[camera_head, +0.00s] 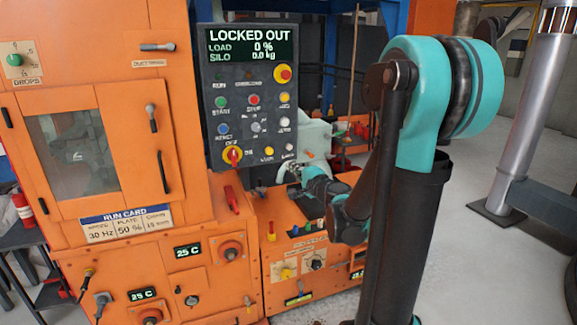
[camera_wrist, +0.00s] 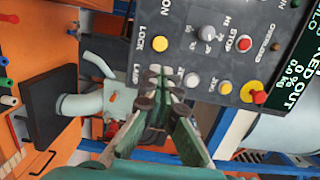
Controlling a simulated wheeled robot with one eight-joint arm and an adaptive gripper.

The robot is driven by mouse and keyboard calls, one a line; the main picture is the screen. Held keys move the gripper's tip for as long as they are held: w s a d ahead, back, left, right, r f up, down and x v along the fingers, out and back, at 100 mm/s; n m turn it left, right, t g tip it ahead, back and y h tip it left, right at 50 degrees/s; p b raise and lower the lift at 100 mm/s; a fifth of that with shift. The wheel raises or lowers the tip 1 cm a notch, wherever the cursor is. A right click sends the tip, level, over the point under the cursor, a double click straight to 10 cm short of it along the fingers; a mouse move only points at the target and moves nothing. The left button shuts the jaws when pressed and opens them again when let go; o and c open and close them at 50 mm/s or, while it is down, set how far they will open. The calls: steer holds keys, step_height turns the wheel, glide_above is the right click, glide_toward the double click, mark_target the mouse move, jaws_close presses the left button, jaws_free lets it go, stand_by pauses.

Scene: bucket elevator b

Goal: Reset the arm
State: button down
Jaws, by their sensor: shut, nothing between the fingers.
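My gripper (camera_wrist: 160,82) is shut with its fingertips together and nothing between them. In the wrist view the fingers point at the lower part of the dark control panel (camera_wrist: 208,62), near the lamp and lock controls. I cannot tell whether they touch it. In the head view my teal arm reaches down and left past the panel's lower right corner, and my black arm link hides part of the scene there. The panel (camera_head: 244,140) also shows in the head view, its display (camera_head: 251,46) reading LOCKED OUT, load 0 %, silo 0.0 kg.
The orange cabinet (camera_head: 105,195) with a window and handles stands left of the panel. A lower orange box (camera_head: 318,272) with knobs lies below my arm. A pale curved pipe (camera_wrist: 82,106) is close to my gripper. A grey post (camera_head: 530,120) stands right; the floor before it is clear.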

stand_by(0.3)
steer(key=s+a+f+n+g, duration=0.2)
steer(key=s+f+n+g, duration=0.5)
steer(key=s+f+n, duration=0.6)
steer(key=s+d+f+g+h, duration=0.2)
steer(key=s+d+f+h, duration=0.1)
steer(key=s+d, duration=0.3)
steer(key=s+d+f+g+h, duration=0.3)
steer(key=s+d+f+h, duration=0.1)
steer(key=s, duration=0.6)
steer(key=shift+d+f, duration=0.7)
steer(key=shift+d, duration=0.15)
